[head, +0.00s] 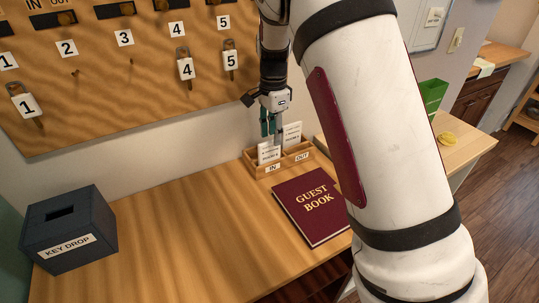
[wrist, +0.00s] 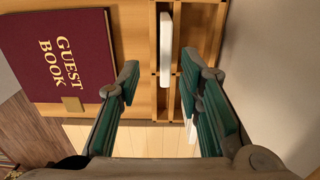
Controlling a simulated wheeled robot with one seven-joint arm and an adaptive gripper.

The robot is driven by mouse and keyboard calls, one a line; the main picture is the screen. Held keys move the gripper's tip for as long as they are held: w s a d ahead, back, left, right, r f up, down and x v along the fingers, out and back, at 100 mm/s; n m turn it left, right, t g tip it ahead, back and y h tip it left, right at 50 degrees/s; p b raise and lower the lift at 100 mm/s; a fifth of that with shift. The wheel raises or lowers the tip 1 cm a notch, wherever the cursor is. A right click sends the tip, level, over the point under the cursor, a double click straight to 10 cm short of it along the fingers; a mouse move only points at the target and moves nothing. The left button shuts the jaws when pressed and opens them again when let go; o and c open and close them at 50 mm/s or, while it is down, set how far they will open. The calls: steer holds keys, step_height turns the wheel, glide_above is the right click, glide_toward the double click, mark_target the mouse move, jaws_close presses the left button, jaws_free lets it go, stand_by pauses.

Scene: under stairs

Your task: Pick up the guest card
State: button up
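Two white cards with small print stand in a wooden holder (head: 262,172) marked IN and OUT. One card (head: 268,153) is in the IN side, the other (head: 292,134) in the OUT side. The print is too small to tell which is the guest card. My gripper (head: 270,128) points down over the holder, close to the IN card. In the wrist view my gripper (wrist: 159,75) is open with nothing held. The IN card (wrist: 166,45) shows edge-on, just beyond the gap between the fingertips. The OUT card (wrist: 190,131) is partly hidden by the right finger.
A maroon guest book (head: 314,205) lies right in front of the holder. A dark key drop box (head: 69,228) stands at the left of the desk. A pegboard (head: 110,85) with numbered keys hangs behind. The desk middle (head: 190,225) is clear.

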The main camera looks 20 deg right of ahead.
mark_target(269, 149)
steer(key=shift+w+a+f+p, duration=0.1)
steer(key=shift+a+f+p, duration=0.1)
steer(key=shift+f, duration=0.85)
steer(key=shift+w+a+f+p, duration=0.1)
steer(key=shift+f+p, duration=0.1)
steer(key=shift+f, duration=0.85)
steer(key=shift+w+a+f+p, duration=0.1)
steer(key=shift+a+f+p, duration=0.1)
steer(key=shift+f, duration=0.85)
jaws_close()
